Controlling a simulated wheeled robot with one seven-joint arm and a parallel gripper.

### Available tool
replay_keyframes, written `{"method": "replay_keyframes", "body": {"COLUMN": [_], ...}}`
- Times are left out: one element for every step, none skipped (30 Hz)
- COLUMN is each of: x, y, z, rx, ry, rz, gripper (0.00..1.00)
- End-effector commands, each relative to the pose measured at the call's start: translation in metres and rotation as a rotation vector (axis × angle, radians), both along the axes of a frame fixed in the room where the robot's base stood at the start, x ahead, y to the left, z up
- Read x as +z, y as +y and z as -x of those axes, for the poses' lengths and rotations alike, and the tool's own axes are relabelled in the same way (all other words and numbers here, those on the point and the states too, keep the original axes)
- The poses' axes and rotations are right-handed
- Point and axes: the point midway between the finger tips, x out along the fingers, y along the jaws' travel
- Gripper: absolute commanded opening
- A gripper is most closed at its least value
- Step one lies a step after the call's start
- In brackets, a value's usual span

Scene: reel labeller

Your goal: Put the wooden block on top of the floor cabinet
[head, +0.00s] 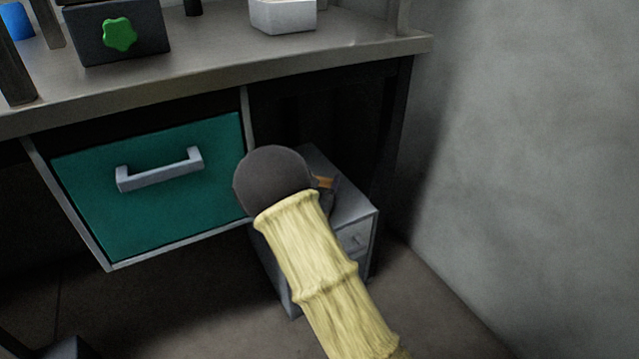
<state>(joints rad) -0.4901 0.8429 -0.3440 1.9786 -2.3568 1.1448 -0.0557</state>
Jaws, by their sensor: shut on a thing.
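The floor cabinet (356,204) is a small grey cabinet on the floor under the bench's right end. Its top is partly hidden behind my arm. My gripper (327,186) is over the cabinet top, mostly hidden behind my dark round wrist. A small orange-brown piece of the wooden block (323,182) shows at the gripper, which is shut on it. I cannot tell whether the block touches the cabinet top.
The bench top (360,45) overhangs the cabinet. A teal drawer (190,210) with a grey handle (160,170) hangs to the left. A bench leg (392,165) and a grey wall (530,150) stand to the right. A white tray (283,18) is on the bench.

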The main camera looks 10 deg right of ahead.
Motion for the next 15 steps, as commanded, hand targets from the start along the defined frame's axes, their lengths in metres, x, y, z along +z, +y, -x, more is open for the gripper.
{"method": "replay_keyframes", "body": {"x": [0.0022,0.0023,0.0023,0.0022,0.0018,0.0005,-0.0005,-0.0013,-0.0012,-0.0011,-0.0011,-0.0011,-0.0011,-0.0010,-0.0010], "y": [0.0000,0.0000,0.0000,0.0000,0.0000,0.0000,0.0000,0.0000,0.0000,0.0000,0.0001,0.0001,0.0001,0.0001,0.0001], "z": [-0.0002,-0.0002,-0.0002,-0.0002,-0.0002,-0.0002,-0.0002,-0.0002,-0.0001,-0.0001,0.0000,0.0000,0.0000,0.0000,0.0000], "rx": [0.000,0.000,0.000,0.000,0.000,0.000,0.000,0.000,0.000,0.000,0.000,0.000,0.000,0.000,0.000], "ry": [-0.002,-0.002,-0.002,-0.002,-0.002,-0.002,-0.001,-0.001,0.000,0.000,0.000,0.000,0.000,0.000,0.000], "rz": [0.000,0.000,0.000,0.000,0.000,0.000,0.000,0.000,0.000,0.000,0.000,0.000,0.000,0.000,0.000], "gripper": [0.26,0.26,0.26,0.26,0.26,0.26,0.26,0.26,0.77,0.82,0.88,0.93,0.93,0.93,0.93]}}
